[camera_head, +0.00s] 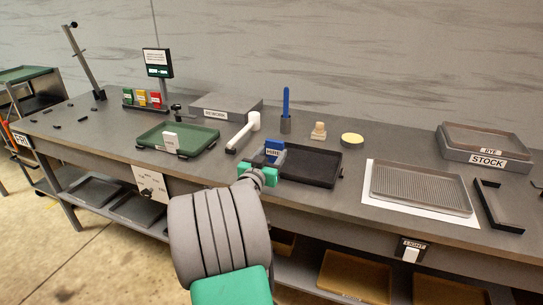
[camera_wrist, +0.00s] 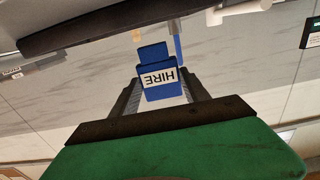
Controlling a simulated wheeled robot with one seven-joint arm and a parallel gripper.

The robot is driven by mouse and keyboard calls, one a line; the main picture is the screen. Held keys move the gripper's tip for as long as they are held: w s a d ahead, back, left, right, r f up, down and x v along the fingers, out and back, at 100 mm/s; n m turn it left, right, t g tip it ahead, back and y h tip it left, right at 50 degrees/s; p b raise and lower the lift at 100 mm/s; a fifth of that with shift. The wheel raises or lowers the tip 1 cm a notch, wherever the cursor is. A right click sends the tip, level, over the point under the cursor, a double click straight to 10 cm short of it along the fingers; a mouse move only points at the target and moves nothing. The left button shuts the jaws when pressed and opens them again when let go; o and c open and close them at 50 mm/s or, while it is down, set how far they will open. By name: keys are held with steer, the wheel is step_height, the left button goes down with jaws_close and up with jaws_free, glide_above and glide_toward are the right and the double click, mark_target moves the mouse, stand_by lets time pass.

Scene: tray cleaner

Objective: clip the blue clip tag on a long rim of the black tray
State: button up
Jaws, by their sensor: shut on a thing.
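The blue clip tag (camera_head: 274,147), with a white label reading HIRE, is in my gripper (camera_head: 266,162). In the wrist view the tag (camera_wrist: 155,52) sits between my two dark fingers, its label upside down. The black tray (camera_head: 322,180) lies on the bench, long and shallow. In the head view the tag overlaps the tray's left end and stands upright there. My gripper hides part of that end, and I cannot tell whether the tag touches a rim.
A green tray (camera_head: 150,146) with a white tag lies to the left, and a white-handled tool (camera_head: 243,132) lies between the trays. A blue upright stick (camera_head: 286,104) stands behind. A grey ribbed tray (camera_head: 420,188) on a white sheet is to the right.

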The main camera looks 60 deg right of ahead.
steer(key=shift+f+b, duration=0.45)
steer(key=shift+f, duration=0.35)
steer(key=shift+b, duration=1.1)
stand_by(0.8)
steer(key=shift+f+b, duration=1.7)
steer(key=shift+b, duration=0.4)
steer(key=o, duration=1.4)
steer(key=a, duration=0.2)
steer(key=s+a, duration=0.1)
steer(key=a, duration=0.4)
steer(key=shift+s+a, duration=0.15)
steer(key=shift+a, duration=0.2)
